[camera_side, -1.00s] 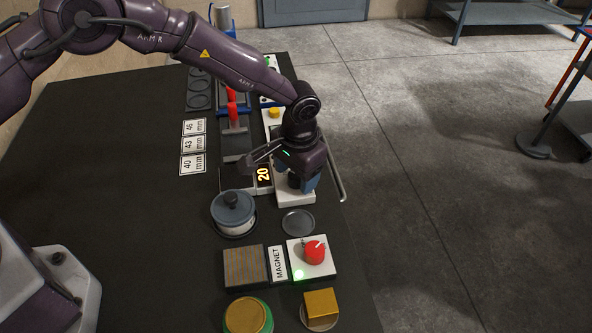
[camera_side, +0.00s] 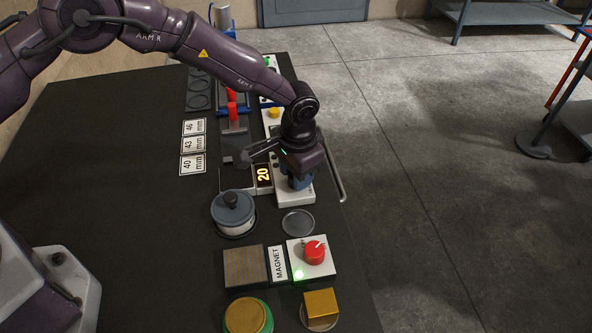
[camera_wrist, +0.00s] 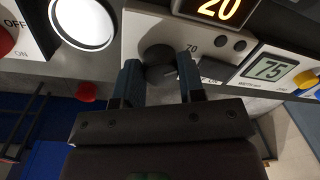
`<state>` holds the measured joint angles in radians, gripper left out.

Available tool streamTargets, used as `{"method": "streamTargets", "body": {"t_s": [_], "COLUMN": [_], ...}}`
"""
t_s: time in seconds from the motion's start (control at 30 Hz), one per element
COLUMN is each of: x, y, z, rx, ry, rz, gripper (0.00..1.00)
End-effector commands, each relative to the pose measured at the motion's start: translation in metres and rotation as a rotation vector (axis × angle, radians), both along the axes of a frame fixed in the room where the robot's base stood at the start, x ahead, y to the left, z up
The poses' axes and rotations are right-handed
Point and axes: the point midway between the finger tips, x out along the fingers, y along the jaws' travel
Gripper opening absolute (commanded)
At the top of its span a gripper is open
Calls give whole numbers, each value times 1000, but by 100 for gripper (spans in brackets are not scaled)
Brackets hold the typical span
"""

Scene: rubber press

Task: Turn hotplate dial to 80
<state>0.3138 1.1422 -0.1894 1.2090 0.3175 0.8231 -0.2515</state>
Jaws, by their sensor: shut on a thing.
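The hotplate dial (camera_wrist: 158,58) is a dark round knob on a white panel (camera_wrist: 145,25), which also shows in the side view (camera_side: 302,198). A printed 70 is legible beside it; other marks are hidden or blurred. The hotplate display reads 20 in the wrist view (camera_wrist: 218,8) and in the side view (camera_side: 264,175). My gripper (camera_wrist: 160,72) points down over the panel, its two blue fingers shut on either side of the dial. In the side view my gripper (camera_side: 300,184) hides the dial.
A lidded pot (camera_side: 233,210) and a grey disc (camera_side: 298,222) stand near the panel. A red magnet knob (camera_side: 315,252) sits nearer the camera. In the wrist view another display (camera_wrist: 269,69) reads 75. Open floor lies right of the table.

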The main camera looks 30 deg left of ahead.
Motion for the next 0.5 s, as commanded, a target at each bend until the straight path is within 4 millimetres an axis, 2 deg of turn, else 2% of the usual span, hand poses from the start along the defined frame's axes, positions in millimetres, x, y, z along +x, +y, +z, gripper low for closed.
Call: {"method": "streamTargets", "body": {"t_s": [0.5], "x": [-1], "y": [2], "z": [-1], "rx": [2], "ry": [4], "rz": [-475], "gripper": [13]}}
